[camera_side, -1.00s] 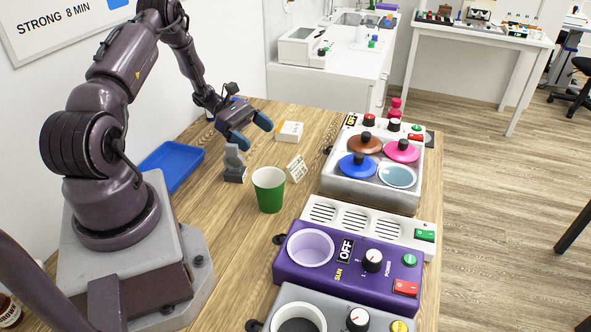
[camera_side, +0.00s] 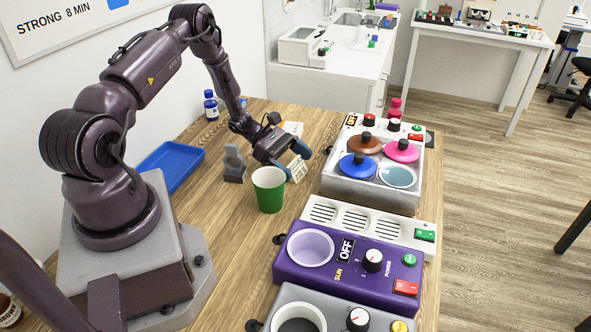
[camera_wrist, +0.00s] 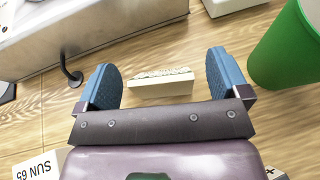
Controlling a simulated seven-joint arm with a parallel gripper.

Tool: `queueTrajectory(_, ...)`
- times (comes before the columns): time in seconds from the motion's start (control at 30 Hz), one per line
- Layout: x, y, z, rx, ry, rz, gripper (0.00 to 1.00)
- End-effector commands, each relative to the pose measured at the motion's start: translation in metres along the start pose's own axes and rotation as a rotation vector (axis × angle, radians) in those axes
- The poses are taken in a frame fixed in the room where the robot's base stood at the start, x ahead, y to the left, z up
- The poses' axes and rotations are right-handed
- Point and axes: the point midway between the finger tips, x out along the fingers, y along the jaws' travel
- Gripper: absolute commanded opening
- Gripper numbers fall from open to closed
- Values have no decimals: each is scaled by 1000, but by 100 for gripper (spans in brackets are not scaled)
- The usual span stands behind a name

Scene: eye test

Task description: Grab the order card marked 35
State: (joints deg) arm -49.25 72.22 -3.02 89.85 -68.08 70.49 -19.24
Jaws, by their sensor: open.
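A small cream card block (camera_side: 298,169) stands on the wooden table between the green cup and the hotplate box. My gripper (camera_side: 293,161) is open just above it. In the wrist view the block (camera_wrist: 161,84) lies between and a little beyond the open blue fingers (camera_wrist: 162,76), with no grip on it visible. Its marking is too small to read. A second white card (camera_side: 293,128) lies behind my gripper, partly hidden; at the lower left of the wrist view a white card (camera_wrist: 38,166) reads "SUN 65". I cannot make out a 35 on any card.
The green cup (camera_side: 268,190) stands close to my gripper, also at right in the wrist view (camera_wrist: 287,50). The hotplate box (camera_side: 372,185) is to the right. A grey stand (camera_side: 234,166), blue tray (camera_side: 172,166) and blue bottle (camera_side: 210,106) are to the left.

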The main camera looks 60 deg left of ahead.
Motion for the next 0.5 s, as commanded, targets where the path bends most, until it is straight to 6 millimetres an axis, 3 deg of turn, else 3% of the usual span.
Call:
queueTrajectory(0.17, 0, 0, 0, 0, 1, 1, 94)
queueTrajectory(0.4, 0, 0, 0, 0, 1, 1, 41)
queueTrajectory(0.5, 0, 0, 0, 0, 1, 1, 41)
